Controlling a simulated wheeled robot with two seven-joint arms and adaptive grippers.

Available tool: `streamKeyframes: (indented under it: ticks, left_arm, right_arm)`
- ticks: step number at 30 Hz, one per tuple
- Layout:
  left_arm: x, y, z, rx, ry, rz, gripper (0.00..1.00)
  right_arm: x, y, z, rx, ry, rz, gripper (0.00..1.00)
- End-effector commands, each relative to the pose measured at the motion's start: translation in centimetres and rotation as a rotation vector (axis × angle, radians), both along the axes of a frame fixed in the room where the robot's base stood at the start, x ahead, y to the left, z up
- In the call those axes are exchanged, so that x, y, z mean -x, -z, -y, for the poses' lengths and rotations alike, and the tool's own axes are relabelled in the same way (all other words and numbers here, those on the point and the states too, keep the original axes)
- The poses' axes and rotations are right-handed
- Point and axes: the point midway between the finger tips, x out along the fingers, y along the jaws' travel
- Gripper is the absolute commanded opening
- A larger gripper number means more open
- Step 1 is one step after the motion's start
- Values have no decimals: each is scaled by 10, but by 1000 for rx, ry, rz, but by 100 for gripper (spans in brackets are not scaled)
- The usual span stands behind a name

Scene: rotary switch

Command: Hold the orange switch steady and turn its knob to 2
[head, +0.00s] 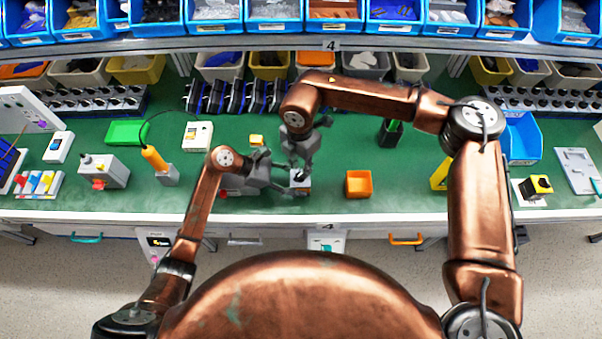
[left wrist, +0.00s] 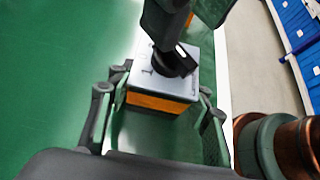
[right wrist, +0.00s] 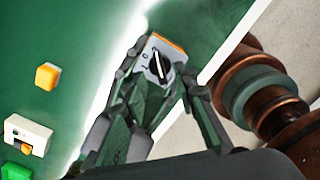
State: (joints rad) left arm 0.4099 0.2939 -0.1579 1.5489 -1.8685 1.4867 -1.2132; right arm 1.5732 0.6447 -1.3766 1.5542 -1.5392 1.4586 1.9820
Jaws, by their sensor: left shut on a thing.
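The orange switch (head: 300,183) sits near the front edge of the green table in the head view. In the left wrist view it (left wrist: 160,102) shows an orange lower side, a grey top face and a black knob (left wrist: 176,62). My left gripper (left wrist: 163,98) is shut on the switch body, one finger on each side. My right gripper (right wrist: 158,80) is above the switch with its fingers close to the knob (right wrist: 159,66), which has a white pointer line. Whether these fingers touch or grip the knob is unclear.
A grey box with a red button (head: 102,171) and an orange-handled tool (head: 155,160) stand further left. Racks and bins line the back.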

Motion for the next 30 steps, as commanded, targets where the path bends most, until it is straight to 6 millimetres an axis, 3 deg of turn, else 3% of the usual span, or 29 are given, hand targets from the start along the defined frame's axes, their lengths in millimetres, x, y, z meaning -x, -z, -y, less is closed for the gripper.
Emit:
streamKeyframes:
  ticks: [7, 14, 15, 24, 30]
  left_arm:
    - [1, 1, -1, -3, 0, -1, 21]
    - [1, 1, -1, -2, 0, -1, 21]
    - [1, 1, -1, -2, 0, -1, 46]
    - [0, 1, 0, -1, 0, -1, 66]
    - [0, 0, 0, 0, 0, 0, 66]
  right_arm:
    - [0, -18, 0, -1, 0, 0, 26]
    - [0, -20, 0, -1, 0, -1, 26]
    - [0, -20, 0, -1, 0, -1, 26]
    - [0, -20, 0, -1, 0, -1, 26]
    - [0, -20, 0, -1, 0, -1, 26]
